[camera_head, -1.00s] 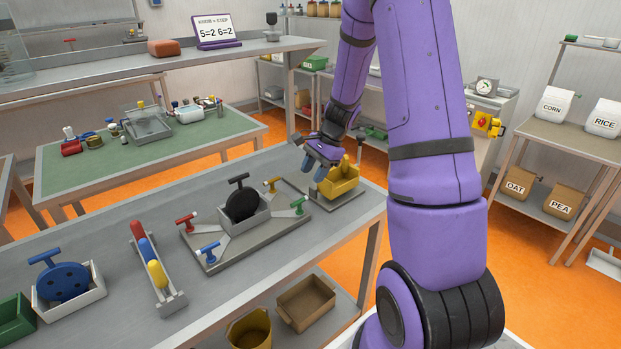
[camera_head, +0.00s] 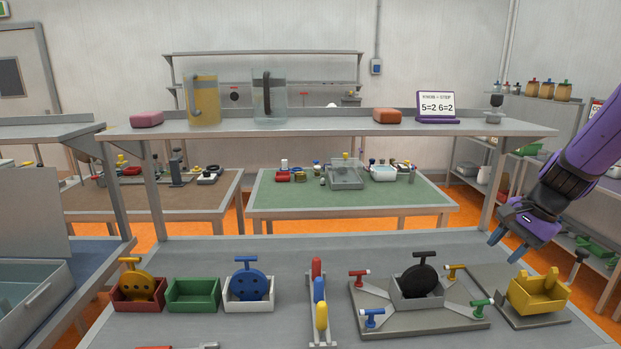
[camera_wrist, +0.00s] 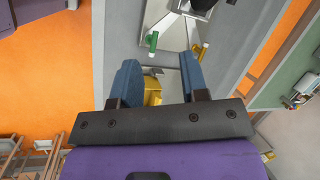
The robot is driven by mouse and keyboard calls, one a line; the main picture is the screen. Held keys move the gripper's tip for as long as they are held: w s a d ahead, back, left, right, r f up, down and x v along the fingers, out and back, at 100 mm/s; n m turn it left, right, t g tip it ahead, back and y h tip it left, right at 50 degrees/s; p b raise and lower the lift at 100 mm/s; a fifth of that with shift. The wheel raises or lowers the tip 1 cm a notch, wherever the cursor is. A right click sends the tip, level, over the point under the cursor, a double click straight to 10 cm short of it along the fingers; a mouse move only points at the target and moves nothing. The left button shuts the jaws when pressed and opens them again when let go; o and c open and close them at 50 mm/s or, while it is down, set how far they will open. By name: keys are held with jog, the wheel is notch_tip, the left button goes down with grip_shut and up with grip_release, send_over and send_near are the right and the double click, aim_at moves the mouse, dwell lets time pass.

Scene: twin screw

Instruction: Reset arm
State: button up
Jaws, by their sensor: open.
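My gripper (camera_head: 508,245) is at the right of the head view, at the end of my purple arm. Its blue fingers are apart and nothing shows between them in its grasp. It hangs above and a little left of the yellow bin (camera_head: 538,297) on the bench's right end. In the wrist view the fingers (camera_wrist: 160,85) stand apart, with part of the yellow bin (camera_wrist: 153,92) below and beyond them. Left of the bin is a grey plate (camera_head: 420,317) with a black disc (camera_head: 417,282) in a grey box and small coloured handles around it.
The bench (camera_head: 260,250) also holds a red box (camera_head: 140,303), a green box (camera_head: 193,295), a white box with a blue disc (camera_head: 248,285), and a rack of coloured cylinders (camera_head: 319,289). A raised shelf (camera_head: 330,128) runs behind. The bench's back strip is clear.

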jog(key=s+a+r+n+t+h, duration=0.1)
jog(key=s+a+r+n, duration=0.2)
jog(key=s, duration=0.4)
jog(key=s+a+r+n+t+h, duration=0.1)
jog(key=s+a+r+n, duration=0.3)
jog(key=s+r, duration=0.3)
jog(key=s+a+r+n+t+h, duration=0.1)
jog(key=s+a+r+n, duration=0.2)
jog(key=s, duration=0.4)
jog(key=shift+s+a+r+n+h, duration=0.15)
jog(key=shift+a+r+n+h, duration=0.2)
jog(key=shift+r+n, duration=0.6)
